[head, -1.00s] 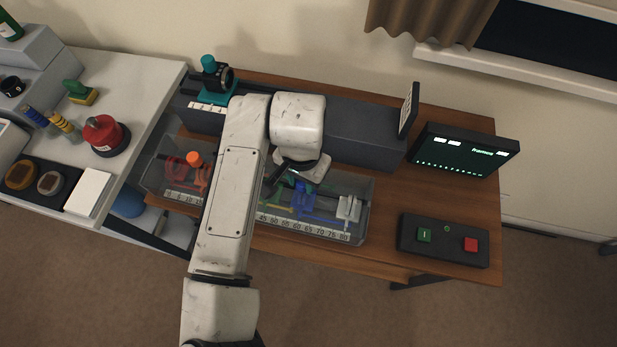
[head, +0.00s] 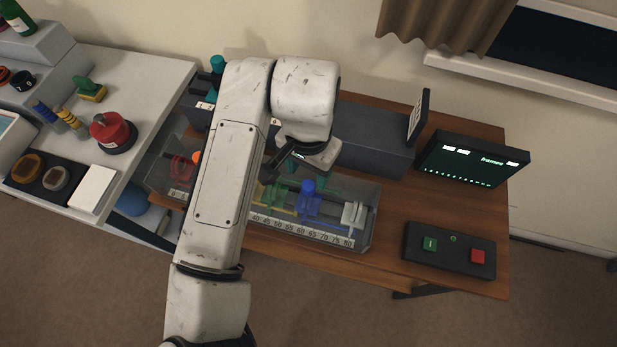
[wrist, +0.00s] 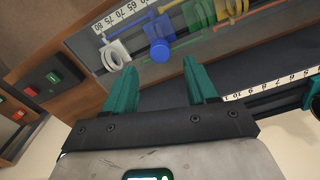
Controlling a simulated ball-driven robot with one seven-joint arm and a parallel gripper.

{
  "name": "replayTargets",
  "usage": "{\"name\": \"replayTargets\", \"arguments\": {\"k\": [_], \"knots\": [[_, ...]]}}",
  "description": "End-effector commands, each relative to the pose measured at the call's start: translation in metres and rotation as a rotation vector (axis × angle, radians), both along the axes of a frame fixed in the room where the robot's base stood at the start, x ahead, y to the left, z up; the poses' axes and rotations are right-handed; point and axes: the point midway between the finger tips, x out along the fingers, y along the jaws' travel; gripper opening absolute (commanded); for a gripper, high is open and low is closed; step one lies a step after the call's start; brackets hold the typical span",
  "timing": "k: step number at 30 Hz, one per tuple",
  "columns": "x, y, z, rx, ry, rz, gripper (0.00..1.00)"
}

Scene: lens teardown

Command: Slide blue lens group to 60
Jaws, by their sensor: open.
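The blue lens group (head: 309,203), a blue ring carrier with a round knob, stands upright on the rail inside the clear trough (head: 373,215). It is behind the number scale (head: 300,229), near the 60 and 65 marks; its exact reading is unclear. In the wrist view the blue lens group (wrist: 158,38) shows beyond my fingertips, between the white ring and the yellow part. My gripper (wrist: 160,66) is open, its two teal fingers apart and empty.
The white ring carrier (head: 353,214) stands right of the blue group; yellow (head: 281,197) and green parts are close by on the left. A dark grey housing (head: 372,145) runs behind the trough. A button box (head: 449,250) and a monitor (head: 473,159) stand right.

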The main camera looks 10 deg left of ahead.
Motion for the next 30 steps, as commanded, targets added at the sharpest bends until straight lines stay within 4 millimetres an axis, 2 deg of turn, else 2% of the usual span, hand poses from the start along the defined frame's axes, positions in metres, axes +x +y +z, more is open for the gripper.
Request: {"name": "replayTargets", "arguments": {"k": [3, 9, 27, 30], "knots": [[0.001, 0.0, 0.02, 0.002, -0.003, -0.003, 0.57], [0.001, 0.0, 0.041, 0.002, -0.002, 0.0, 0.57], [0.0, 0.0, 0.045, 0.0, 0.0, 0.0, 0.57], [0.004, -0.008, 0.043, -0.006, -0.01, -0.008, 0.57]]}}
